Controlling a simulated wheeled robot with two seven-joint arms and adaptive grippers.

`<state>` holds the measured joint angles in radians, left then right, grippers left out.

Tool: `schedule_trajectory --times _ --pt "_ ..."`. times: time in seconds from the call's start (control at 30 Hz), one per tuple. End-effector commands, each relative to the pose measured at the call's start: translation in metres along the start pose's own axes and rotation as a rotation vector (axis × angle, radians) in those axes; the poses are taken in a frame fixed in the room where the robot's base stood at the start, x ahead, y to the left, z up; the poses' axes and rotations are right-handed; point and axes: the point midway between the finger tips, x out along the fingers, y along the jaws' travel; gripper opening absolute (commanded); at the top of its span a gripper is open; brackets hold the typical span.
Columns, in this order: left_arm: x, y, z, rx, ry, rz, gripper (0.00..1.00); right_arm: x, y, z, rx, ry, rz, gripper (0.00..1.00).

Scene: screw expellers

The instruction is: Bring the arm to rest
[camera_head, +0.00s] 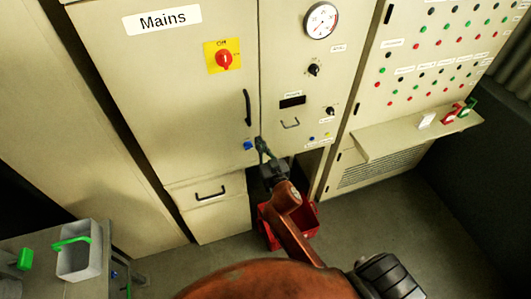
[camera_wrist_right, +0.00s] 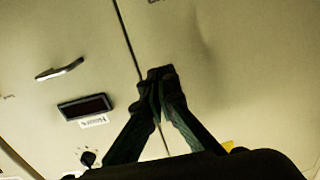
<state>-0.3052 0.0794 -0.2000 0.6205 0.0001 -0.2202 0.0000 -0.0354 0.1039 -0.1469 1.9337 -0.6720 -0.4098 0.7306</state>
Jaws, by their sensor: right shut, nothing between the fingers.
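My right gripper (camera_head: 262,145) is at the seam between the mains cabinet door (camera_head: 165,90) and the narrower panel beside it, below the black door handle (camera_head: 248,107). It is just right of a small blue knob (camera_head: 248,145). In the right wrist view the fingers of my right gripper (camera_wrist_right: 160,80) meet at the tips, shut and empty, over the cabinet seam. Whether the fingertips touch the cabinet cannot be told. My right arm (camera_head: 290,215) reaches up from the bottom of the head view. My left gripper is not in view.
A red bin (camera_head: 270,235) stands on the floor behind my right arm. A grey container with a green handle (camera_head: 80,260) sits on a bench at lower left. A ledge (camera_head: 410,138) juts out at right. The floor at lower right is clear.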

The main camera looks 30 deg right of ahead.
Motion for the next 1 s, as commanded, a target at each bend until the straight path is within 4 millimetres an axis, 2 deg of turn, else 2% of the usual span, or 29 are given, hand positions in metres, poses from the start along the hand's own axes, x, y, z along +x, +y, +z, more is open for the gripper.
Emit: schedule_trajectory --times 0.1,0.3,0.57,0.67,0.77,0.87,1.0 --pt "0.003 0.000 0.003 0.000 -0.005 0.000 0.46 -0.025 0.003 0.002 0.000 -0.002 0.005 0.00" --pt "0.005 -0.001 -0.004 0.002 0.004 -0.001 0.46 -0.046 0.001 0.001 0.000 -0.001 0.004 0.00" --pt "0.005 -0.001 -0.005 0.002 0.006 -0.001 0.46 -0.050 0.000 0.001 -0.001 -0.001 0.002 0.00" --pt "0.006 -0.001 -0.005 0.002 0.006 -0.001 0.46 -0.048 -0.001 0.011 -0.005 -0.017 0.000 0.00" --pt "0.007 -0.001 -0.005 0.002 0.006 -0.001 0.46 -0.044 -0.002 0.046 -0.019 -0.072 -0.008 0.00" --pt "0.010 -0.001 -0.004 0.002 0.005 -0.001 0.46 -0.042 -0.003 0.107 -0.043 -0.166 -0.023 0.00" --pt "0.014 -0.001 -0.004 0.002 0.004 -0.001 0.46 -0.052 -0.002 0.210 -0.080 -0.324 -0.047 0.00"
